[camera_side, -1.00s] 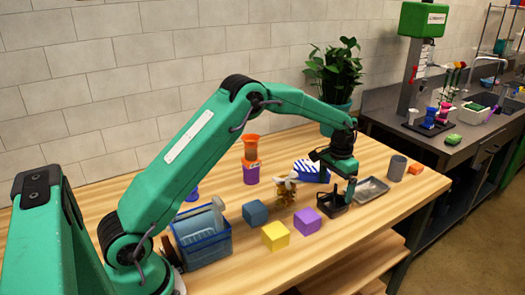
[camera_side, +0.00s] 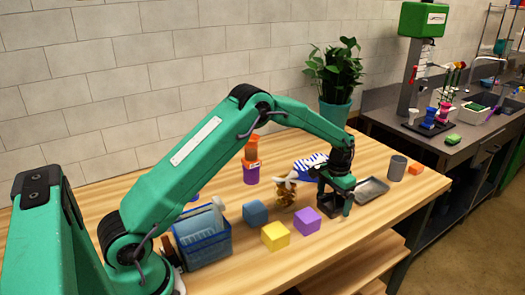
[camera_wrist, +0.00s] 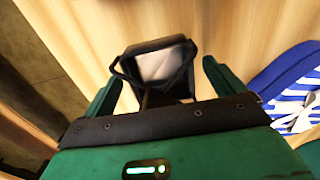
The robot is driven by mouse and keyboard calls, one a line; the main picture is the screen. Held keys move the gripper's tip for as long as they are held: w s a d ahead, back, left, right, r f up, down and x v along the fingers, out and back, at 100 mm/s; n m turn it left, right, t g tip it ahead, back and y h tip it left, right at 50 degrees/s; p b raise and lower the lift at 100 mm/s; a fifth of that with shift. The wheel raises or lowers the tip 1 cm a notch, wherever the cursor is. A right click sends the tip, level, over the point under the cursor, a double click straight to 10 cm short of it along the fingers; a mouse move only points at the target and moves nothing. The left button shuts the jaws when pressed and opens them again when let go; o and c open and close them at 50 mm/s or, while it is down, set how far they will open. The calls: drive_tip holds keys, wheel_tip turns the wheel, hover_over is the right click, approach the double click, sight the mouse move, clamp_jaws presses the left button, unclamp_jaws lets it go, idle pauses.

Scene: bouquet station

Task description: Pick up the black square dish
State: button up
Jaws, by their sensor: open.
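A purple cube (camera_side: 307,221) is close at front left. A blue-and-white striped item (camera_side: 308,168) is behind, also seen in the wrist view (camera_wrist: 292,98). A grey cup (camera_side: 397,168) stands farther right.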

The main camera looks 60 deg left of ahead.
drive_tip(key=c, duration=1.2)
drive_tip(key=shift+c, duration=0.2)
drive_tip(key=shift+r, duration=0.2)
drive_tip(key=shift+r, duration=1.2)
drive_tip(key=shift+d+r, duration=0.15)
drive_tip(key=shift+r, duration=0.7)
drive_tip(key=s+d+r, duration=0.5)
drive_tip(key=d+r, duration=0.1)
drive_tip(key=d, duration=0.4)
drive_tip(key=shift+s+r, duration=0.15)
drive_tip(key=shift+r, duration=0.2)
